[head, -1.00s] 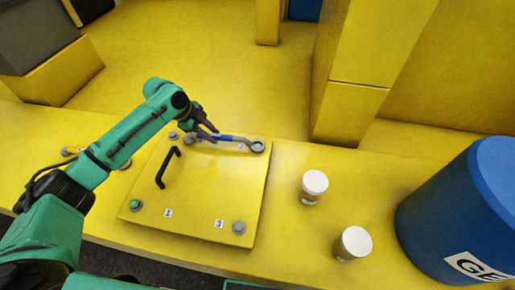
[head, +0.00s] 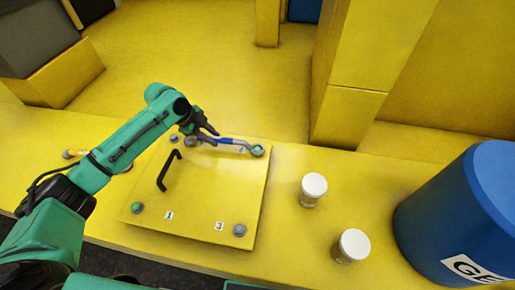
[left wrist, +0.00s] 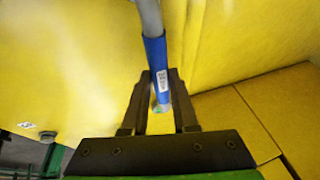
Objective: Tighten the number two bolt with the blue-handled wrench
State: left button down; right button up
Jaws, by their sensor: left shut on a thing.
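The blue-handled wrench (head: 226,140) lies across the far edge of the yellow panel (head: 205,190). Its ring end (head: 257,151) is around the bolt at the panel's far right corner, and green shows inside the ring. A small label beside that bolt is partly covered by the wrench and hard to read. My left gripper (head: 212,134) is shut on the wrench's blue handle. In the left wrist view the blue handle (left wrist: 155,62) sits between the fingers (left wrist: 160,100); the ring end is out of that view. My right gripper is not in view.
A green bolt (head: 137,207) is by label 1 and a grey bolt (head: 239,230) by label 3. Another grey bolt (head: 173,138) is at the far left corner. A black handle (head: 168,170) rises from the panel. Two white-capped jars (head: 313,189) and a blue drum (head: 460,215) stand right.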

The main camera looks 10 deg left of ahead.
pick_arm(q)
jog(key=shift+s+r, duration=0.1)
jog(key=shift+r, duration=0.05)
jog(key=shift+r, duration=2)
